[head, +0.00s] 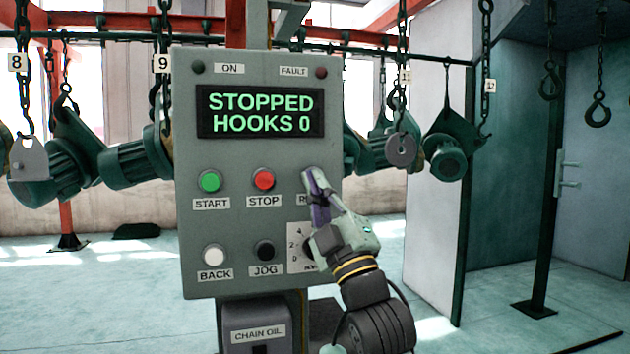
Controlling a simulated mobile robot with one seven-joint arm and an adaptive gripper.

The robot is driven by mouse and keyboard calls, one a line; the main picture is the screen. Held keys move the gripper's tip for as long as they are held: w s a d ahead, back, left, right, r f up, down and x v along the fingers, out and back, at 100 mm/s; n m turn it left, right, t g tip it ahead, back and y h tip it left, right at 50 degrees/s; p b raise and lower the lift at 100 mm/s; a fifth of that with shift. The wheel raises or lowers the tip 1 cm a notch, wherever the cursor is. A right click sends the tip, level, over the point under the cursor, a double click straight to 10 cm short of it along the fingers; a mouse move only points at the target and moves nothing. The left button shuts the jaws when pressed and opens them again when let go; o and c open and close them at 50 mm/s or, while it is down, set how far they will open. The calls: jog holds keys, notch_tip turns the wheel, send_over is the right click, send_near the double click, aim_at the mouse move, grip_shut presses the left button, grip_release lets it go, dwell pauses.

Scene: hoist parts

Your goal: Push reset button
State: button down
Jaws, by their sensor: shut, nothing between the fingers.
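A grey control panel (230,150) stands in the middle of the head view. Its screen (260,112) reads "STOPPED HOOKS 0". A green START button (209,181) and a red STOP button (263,180) sit in one row. To their right is a label starting with "R" (302,199), mostly covered by my gripper. The button above that label is hidden behind my gripper. My gripper (309,175) is shut and empty, with its fingertips in front of the panel at that spot. I cannot tell whether the tips touch the panel.
A white BACK button (214,256), a black JOG button (264,250) and a partly covered dial plate (296,256) are lower on the panel. A CHAIN OIL box (258,325) is below. Motors (443,150) hang on chains on both sides. Open floor lies left and right.

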jog(key=shift+s+d+b, duration=0.2)
jog(key=shift+s+d, duration=0.05)
jog(key=shift+s, duration=0.5)
jog(key=shift+s+d+b, duration=0.25)
jog(key=shift+s, duration=0.5)
jog(key=shift+s+d+b, duration=0.2)
jog(key=shift+s+d, duration=0.05)
jog(key=shift+s, duration=0.5)
